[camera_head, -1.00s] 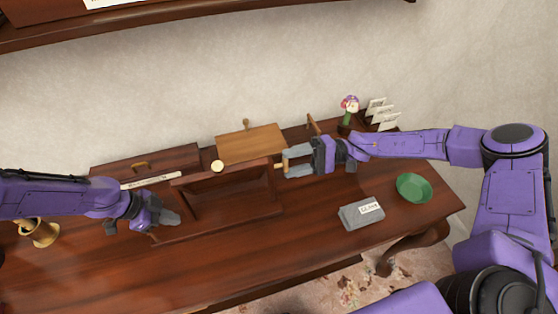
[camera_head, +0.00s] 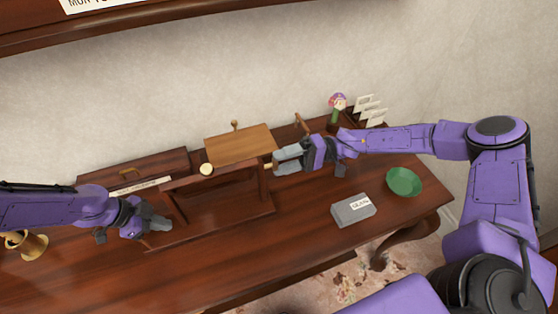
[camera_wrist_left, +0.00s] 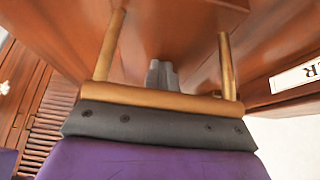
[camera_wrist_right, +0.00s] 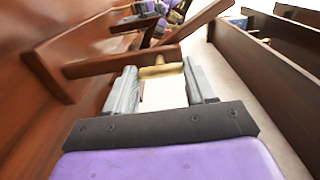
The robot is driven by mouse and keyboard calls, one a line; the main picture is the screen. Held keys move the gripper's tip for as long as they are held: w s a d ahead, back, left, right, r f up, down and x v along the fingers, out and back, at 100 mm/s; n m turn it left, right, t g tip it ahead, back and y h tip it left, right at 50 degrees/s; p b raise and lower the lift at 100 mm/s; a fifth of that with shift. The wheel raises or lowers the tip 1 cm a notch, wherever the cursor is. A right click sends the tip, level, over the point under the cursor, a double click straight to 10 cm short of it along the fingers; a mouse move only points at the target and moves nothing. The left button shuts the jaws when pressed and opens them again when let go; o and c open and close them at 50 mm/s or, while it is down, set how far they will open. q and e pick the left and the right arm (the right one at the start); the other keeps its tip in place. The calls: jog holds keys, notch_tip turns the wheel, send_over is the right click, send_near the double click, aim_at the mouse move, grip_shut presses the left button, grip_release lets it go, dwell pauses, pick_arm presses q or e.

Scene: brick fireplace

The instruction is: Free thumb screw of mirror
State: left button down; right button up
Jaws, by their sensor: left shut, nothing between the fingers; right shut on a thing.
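The mirror (camera_head: 215,171) is a dark wooden frame on a stand near the middle of the desk, with a pale round knob (camera_head: 206,169) at its left. My right gripper (camera_head: 274,161) is at its right side, shut on the brass thumb screw (camera_wrist_right: 160,70), which lies between the fingers in the right wrist view. My left gripper (camera_head: 162,223) is shut and empty at the left, low beside the stand. In the left wrist view its closed fingertips (camera_wrist_left: 162,74) show beyond a brass bar handle (camera_wrist_left: 160,98); I cannot tell whether they touch it.
A lighter wooden board (camera_head: 240,145) and a dark box (camera_head: 135,168) stand behind. A grey labelled box (camera_head: 353,211) and a green bowl (camera_head: 404,182) are at the right. A brass vessel (camera_head: 28,244) is at the far left. The desk front is clear.

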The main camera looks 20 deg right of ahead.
jog(key=o, duration=1)
jog(key=shift+o, duration=0.2)
jog(key=d, duration=1.2)
jog(key=shift+s, duration=0.15)
jog(key=shift+r, duration=0.1)
pick_arm(q)
jog(key=shift+r+p, duration=2.2)
jog(key=shift+r, duration=0.75)
pick_arm(e)
jog(key=shift+r, duration=2.15)
